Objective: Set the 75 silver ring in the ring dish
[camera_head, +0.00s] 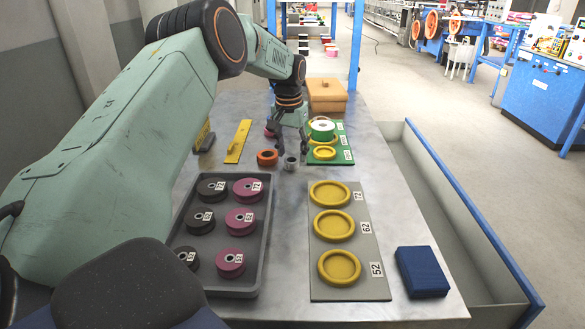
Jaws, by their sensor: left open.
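A small silver ring (291,163) stands on the grey metal table, to the right of an orange ring (267,158). My left gripper (291,147) points down just behind and above the silver ring, its fingers apart and empty. I cannot tell whether a finger touches the ring. A green board (345,141) to the right carries yellow round dishes. The front dish (325,153) is empty. A white and green ring-like piece (322,130) sits at a dish behind it. The board's labels are too small to read. My right gripper is out of view.
A grey tray (262,240) holds black and purple pulleys at front left. A grey board (335,268) with yellow dishes labelled 72, 62 and 52 lies at front right. A blue box (421,271), yellow plate (238,141) and tan box (326,96) also stand on the table.

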